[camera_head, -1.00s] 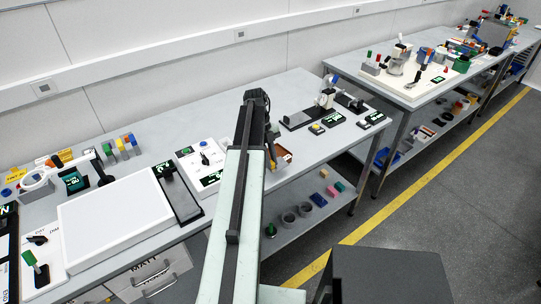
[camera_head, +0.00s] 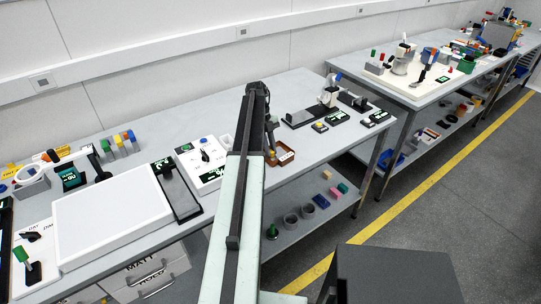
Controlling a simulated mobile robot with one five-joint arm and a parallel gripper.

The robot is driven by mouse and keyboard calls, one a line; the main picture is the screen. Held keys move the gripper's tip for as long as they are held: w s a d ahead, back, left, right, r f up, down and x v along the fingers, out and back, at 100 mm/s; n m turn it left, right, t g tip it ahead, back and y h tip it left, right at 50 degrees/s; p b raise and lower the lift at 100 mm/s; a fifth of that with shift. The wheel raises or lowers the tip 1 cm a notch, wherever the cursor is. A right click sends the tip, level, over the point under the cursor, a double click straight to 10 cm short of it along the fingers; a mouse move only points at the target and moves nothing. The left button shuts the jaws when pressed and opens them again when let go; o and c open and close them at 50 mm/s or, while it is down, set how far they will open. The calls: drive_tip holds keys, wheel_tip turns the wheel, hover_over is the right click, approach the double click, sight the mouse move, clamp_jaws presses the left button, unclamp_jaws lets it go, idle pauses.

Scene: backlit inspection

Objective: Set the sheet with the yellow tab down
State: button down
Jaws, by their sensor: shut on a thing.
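My gripper (camera_head: 270,132) is small and dark at the far end of my arm, over the front edge of the near bench. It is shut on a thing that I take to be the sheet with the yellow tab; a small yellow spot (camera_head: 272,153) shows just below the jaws. The sheet's body is too small and too hidden to make out. A brown-rimmed tray (camera_head: 287,158) is close beneath and beside the gripper. I cannot tell whether the held thing touches it. A large white light panel (camera_head: 110,215) lies flat on the bench at left, with nothing on it.
A dark strip (camera_head: 180,195) borders the panel's right side. A white board with a dial (camera_head: 205,160) lies between the panel and my arm. Black devices (camera_head: 325,115) stand right of the gripper. Bare bench top (camera_head: 190,120) lies behind.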

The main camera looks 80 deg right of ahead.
drive_tip(key=c, duration=1.4)
unclamp_jaws()
drive_tip(key=p+v, duration=1.1)
drive_tip(key=v, duration=0.1)
drive_tip(key=shift+s+r, duration=0.1)
drive_tip(key=shift+r, duration=0.05)
